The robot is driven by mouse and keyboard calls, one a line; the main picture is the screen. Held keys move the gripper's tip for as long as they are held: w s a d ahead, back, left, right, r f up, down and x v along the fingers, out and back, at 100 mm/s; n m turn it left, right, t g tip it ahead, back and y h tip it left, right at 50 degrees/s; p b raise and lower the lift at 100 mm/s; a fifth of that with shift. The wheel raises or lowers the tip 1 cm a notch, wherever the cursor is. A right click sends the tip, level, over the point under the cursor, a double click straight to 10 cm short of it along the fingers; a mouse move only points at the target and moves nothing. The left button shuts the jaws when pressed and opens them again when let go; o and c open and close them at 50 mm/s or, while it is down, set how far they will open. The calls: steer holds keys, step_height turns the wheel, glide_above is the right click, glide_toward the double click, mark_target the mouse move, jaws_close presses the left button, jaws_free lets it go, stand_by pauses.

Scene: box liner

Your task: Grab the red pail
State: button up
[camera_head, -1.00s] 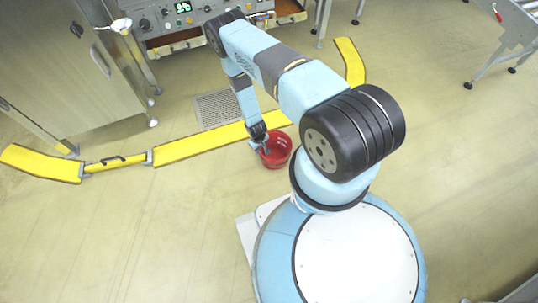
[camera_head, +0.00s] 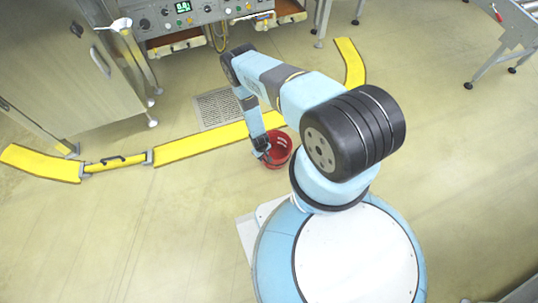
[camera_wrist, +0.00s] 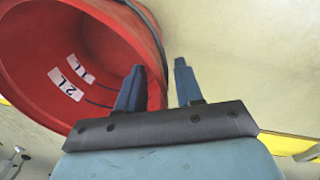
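The red pail (camera_head: 281,147) stands on the floor in front of my base, its open mouth facing up in the head view. My gripper (camera_head: 266,158) is at the pail's left side in the head view. In the wrist view the fingers of my gripper (camera_wrist: 158,70) are apart: the left one overlaps the pail's mouth, the right one is over floor, and the rim passes between them. Contact cannot be told.
A yellow floor strip (camera_head: 200,145) and a floor grate (camera_head: 218,108) lie beyond the pail. A grey cabinet (camera_head: 70,60) stands at upper left, a control panel (camera_head: 185,15) at the top, a conveyor (camera_head: 510,25) at upper right. The floor on the right is clear.

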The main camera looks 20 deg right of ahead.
steer(key=shift+f, duration=0.5)
steer(key=shift+c, duration=0.2)
jaws_close()
stand_by(0.9)
